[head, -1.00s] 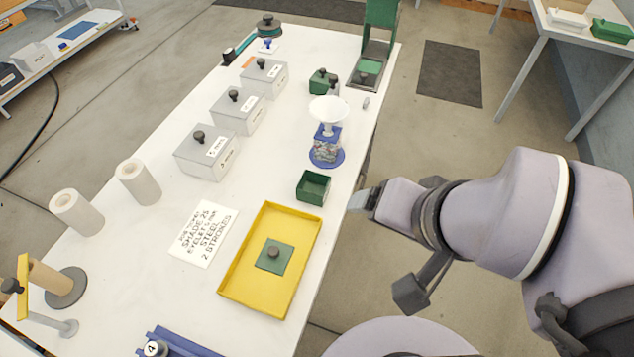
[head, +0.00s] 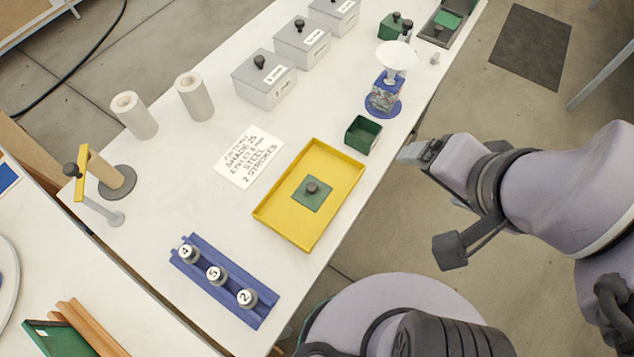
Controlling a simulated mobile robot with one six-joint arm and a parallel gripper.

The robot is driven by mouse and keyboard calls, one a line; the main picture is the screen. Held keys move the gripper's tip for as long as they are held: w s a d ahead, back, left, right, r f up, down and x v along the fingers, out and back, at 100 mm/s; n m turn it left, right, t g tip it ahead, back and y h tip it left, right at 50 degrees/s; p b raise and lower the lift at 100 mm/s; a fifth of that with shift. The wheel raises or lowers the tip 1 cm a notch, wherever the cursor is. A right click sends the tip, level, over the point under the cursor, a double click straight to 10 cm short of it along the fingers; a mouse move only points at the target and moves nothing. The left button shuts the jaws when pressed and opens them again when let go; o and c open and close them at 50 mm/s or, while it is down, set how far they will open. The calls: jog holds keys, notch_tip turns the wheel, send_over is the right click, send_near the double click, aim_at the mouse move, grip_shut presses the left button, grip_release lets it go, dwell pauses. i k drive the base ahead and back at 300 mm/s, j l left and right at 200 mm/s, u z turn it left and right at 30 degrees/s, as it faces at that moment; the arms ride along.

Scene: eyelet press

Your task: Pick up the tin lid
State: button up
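A flat green square lid with a dark round knob (head: 311,188) lies in the yellow tray (head: 277,222), knob up; I take it as the tin lid. A small open green tin (head: 363,134) stands just beyond the tray, towards the table's right edge. My gripper (head: 408,152) is at the right, beside the table edge and near the open tin, clear of the lid. Its fingers show nearly edge-on, so I cannot tell how far apart they are. I see nothing held.
Grey lidded boxes (head: 264,80) line the back. A small scale (head: 384,97) with a white pan stands past the tin. A blue rack (head: 223,281) with several numbered weights lies in front. A white written card (head: 249,157) lies left of the tray.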

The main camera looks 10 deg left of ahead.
aim_at(312, 192)
jog(key=i+l+u, duration=0.15)
jog(key=u, duration=0.3)
jog(key=i+l+u, duration=0.1)
jog(key=l+u, duration=0.15)
jog(key=u, duration=0.2)
jog(key=i+l+u, duration=0.1)
jog(key=l+u, duration=0.15)
jog(key=u, duration=0.2)
jog(key=l+u, duration=0.25)
jog(key=u, duration=0.2)
